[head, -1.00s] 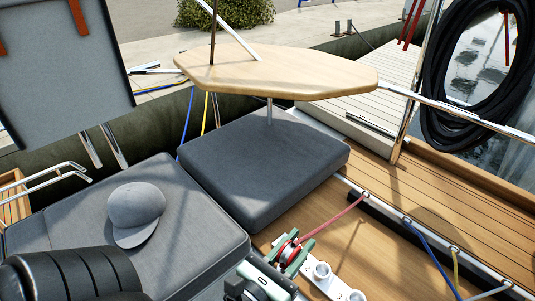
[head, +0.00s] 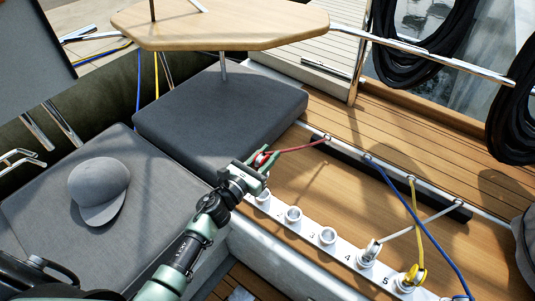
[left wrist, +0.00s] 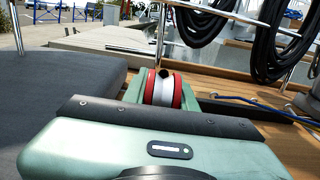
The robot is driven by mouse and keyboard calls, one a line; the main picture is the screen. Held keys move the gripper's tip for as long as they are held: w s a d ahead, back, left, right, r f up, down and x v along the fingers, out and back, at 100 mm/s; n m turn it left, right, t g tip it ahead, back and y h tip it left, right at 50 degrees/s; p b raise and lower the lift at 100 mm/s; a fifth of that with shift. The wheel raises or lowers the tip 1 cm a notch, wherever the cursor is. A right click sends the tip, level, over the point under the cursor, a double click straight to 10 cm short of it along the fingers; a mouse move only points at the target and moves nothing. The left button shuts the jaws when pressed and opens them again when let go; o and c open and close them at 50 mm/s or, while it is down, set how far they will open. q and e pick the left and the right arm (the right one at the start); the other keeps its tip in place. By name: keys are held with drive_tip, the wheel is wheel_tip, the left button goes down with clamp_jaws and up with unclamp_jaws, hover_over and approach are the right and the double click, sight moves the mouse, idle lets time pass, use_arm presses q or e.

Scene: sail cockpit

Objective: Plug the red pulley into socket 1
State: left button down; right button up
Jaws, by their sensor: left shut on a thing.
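My left gripper (head: 262,168) is shut on the red pulley (head: 264,158), held above the near end of a white socket strip. In the left wrist view the red pulley (left wrist: 161,90) shows red cheeks and a pale wheel between my green fingers. A red rope (head: 300,148) runs from it to the rail. The first socket (head: 263,197), whose number I cannot read, lies just below my gripper and is partly covered. The sockets beside labels 2 (head: 293,214) and 3 (head: 327,235) are empty. My right gripper is not in view.
A grey-white pulley (head: 370,250) sits at socket 4 and a yellow pulley (head: 413,274) at socket 5, with ropes to the rail. A blue rope (head: 425,232) crosses the deck. A grey cushion (head: 220,115), table (head: 230,25) and cap (head: 99,190) lie beyond and left.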

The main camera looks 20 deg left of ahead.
sight(268, 173)
use_arm(q)
drive_tip(key=shift+f+b, duration=2.35)
drive_tip(key=shift+f, duration=0.5)
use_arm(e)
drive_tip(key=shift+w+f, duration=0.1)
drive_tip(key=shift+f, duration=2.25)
use_arm(q)
drive_tip(key=shift+b, duration=0.35)
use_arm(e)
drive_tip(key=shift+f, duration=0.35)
use_arm(q)
drive_tip(key=shift+f+b, duration=1.4)
drive_tip(key=shift+b, duration=0.2)
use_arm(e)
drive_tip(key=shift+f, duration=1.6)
use_arm(q)
drive_tip(key=shift+a+f+b, duration=0.2)
drive_tip(key=shift+f+b, duration=0.25)
drive_tip(key=shift+b, duration=0.05)
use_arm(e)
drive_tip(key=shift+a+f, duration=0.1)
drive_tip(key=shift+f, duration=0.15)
